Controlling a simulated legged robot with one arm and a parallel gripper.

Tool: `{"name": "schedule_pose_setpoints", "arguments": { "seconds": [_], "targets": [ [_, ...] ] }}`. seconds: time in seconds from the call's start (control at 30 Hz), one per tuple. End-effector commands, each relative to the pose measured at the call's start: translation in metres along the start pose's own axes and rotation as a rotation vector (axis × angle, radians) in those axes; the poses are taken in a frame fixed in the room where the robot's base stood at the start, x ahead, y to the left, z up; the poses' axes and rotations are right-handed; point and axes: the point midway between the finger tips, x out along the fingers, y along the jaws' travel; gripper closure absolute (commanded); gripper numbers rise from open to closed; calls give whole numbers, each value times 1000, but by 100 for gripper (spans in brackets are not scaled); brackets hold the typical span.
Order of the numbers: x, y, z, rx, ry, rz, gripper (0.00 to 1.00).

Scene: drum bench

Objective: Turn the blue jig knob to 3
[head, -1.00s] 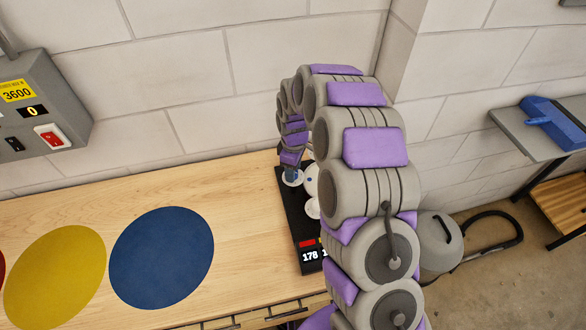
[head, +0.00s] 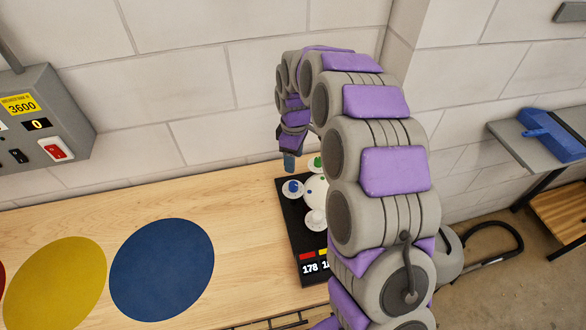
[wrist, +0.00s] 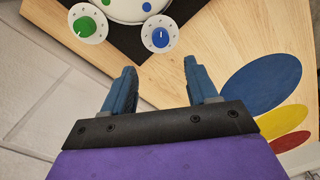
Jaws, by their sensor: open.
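The blue jig knob (head: 292,187) sits on a white dial with marks around it, at the left side of the black jig base (head: 313,241). It also shows in the wrist view (wrist: 160,37), upper middle, with a light pointer line; its numbers are too small to read. My gripper (head: 289,163) is above and behind the blue knob, pointing down, apart from it. In the wrist view my gripper (wrist: 158,78) has its two blue fingers spread wide with nothing between them. The blue dial lies just beyond the fingertips.
A green knob (wrist: 85,26) on a white dial sits beside the blue one. A white drum (head: 316,190) stands in the jig's middle. Displays at the front read 178 and a partly hidden number. Blue (head: 162,270) and yellow (head: 55,284) discs lie left on the wooden bench.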

Motion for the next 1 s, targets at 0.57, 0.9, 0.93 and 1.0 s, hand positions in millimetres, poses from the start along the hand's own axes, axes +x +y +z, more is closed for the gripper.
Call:
{"name": "schedule_pose_setpoints", "arguments": {
  "seconds": [0.57, 0.9, 0.93, 1.0],
  "targets": [
    [-61, 0, -1, 0, 1, 1, 42],
    [-60, 0, -1, 0, 1, 1, 42],
    [-60, 0, -1, 0, 1, 0, 42],
    [-60, 0, -1, 0, 1, 0, 42]
  ]
}}
